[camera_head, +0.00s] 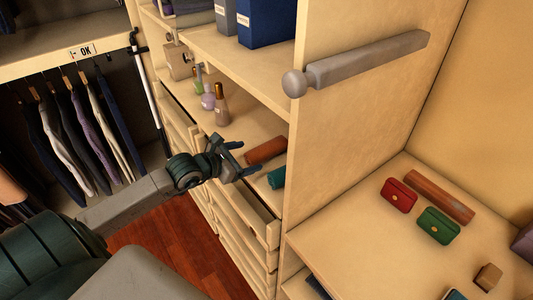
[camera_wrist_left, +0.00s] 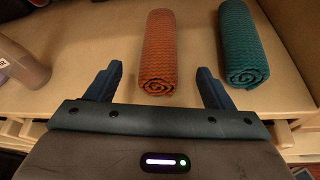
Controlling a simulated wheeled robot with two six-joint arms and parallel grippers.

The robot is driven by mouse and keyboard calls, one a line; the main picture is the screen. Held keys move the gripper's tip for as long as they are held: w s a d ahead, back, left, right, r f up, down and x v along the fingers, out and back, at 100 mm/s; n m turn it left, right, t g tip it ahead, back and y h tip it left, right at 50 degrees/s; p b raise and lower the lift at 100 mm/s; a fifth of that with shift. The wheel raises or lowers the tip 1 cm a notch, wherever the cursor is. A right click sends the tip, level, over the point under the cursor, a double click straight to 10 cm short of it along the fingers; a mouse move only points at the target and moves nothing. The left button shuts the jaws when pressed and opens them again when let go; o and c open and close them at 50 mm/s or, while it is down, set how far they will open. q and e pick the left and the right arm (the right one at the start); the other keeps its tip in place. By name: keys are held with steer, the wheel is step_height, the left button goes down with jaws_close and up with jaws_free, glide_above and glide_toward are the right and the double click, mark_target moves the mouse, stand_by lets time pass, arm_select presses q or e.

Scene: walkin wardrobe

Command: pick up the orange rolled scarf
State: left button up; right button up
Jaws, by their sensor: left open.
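The orange rolled scarf (camera_head: 266,150) lies on a wooden shelf in the head view. In the left wrist view the orange scarf (camera_wrist_left: 158,50) lies lengthwise away from me, its spiral end facing me. My left gripper (camera_head: 246,158) is open at the shelf's front; in the wrist view its fingers (camera_wrist_left: 160,85) stand apart on either side of the scarf's near end, with gaps to it. Nothing is held. A teal rolled scarf (camera_wrist_left: 243,45) lies to the right of the orange one; it also shows in the head view (camera_head: 277,177). My right gripper is not in view.
Perfume bottles (camera_head: 214,100) stand on the same shelf to the left of the scarves. An upright panel (camera_head: 340,120) with a grey rod (camera_head: 365,62) borders the shelf on the right. An open drawer (camera_head: 250,215) sits below.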

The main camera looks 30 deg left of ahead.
mark_target(258, 153)
arm_select(q)
steer(key=shift+p+x, duration=0.7)
steer(key=shift+x, duration=1.55)
steer(key=shift+w+f, duration=0.1)
steer(key=shift+w, duration=0.55)
steer(key=c, duration=1.1)
